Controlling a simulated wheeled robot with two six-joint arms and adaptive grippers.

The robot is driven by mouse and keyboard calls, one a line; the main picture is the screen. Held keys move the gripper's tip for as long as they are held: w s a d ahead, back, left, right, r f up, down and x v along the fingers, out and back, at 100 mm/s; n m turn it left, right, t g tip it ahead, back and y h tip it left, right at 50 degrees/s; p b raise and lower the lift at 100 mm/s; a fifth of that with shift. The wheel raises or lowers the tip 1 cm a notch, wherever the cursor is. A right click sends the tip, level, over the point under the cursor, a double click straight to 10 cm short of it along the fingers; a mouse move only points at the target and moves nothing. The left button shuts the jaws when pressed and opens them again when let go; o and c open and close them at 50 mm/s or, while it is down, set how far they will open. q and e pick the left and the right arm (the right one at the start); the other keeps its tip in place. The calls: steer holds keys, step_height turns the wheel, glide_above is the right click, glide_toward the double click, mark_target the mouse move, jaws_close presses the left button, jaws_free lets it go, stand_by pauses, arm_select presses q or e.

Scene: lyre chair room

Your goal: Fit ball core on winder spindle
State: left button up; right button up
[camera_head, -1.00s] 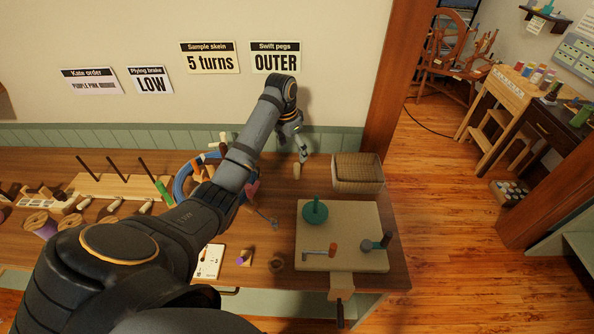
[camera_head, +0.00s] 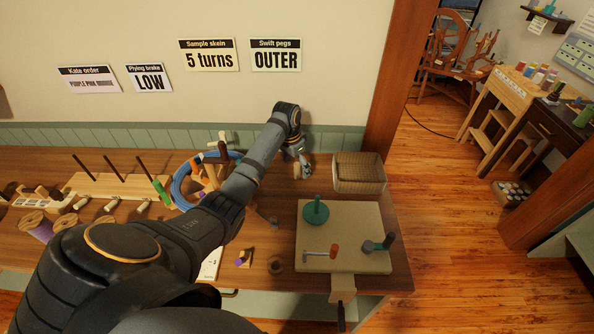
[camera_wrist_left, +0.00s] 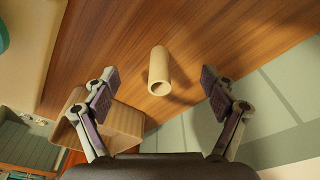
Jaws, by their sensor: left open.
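The ball core is a pale, hollow wooden tube (camera_wrist_left: 159,72) standing on the wooden bench, seen between the open fingers in the left wrist view. In the head view it is a small tan shape (camera_head: 297,172), partly covered by my gripper. My left gripper (camera_head: 301,166) is open and empty, close to the core; its fingers (camera_wrist_left: 161,84) are apart from it on both sides. My right gripper is out of view.
A wicker basket (camera_head: 358,184) stands just right of the core, near the wall; it also shows in the wrist view (camera_wrist_left: 122,128). Bobbins and a peg rack (camera_head: 105,187) fill the left bench.

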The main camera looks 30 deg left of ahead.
arm_select(q)
steer(key=shift+w+d+f, duration=0.1)
steer(key=shift+f, duration=0.5)
steer(key=shift+w+d+f, duration=0.1)
steer(key=shift+f, duration=0.5)
steer(key=shift+a+f, duration=0.1)
steer(key=shift+f, duration=0.1)
steer(key=c, duration=0.9)
steer(key=shift+c, duration=0.2)
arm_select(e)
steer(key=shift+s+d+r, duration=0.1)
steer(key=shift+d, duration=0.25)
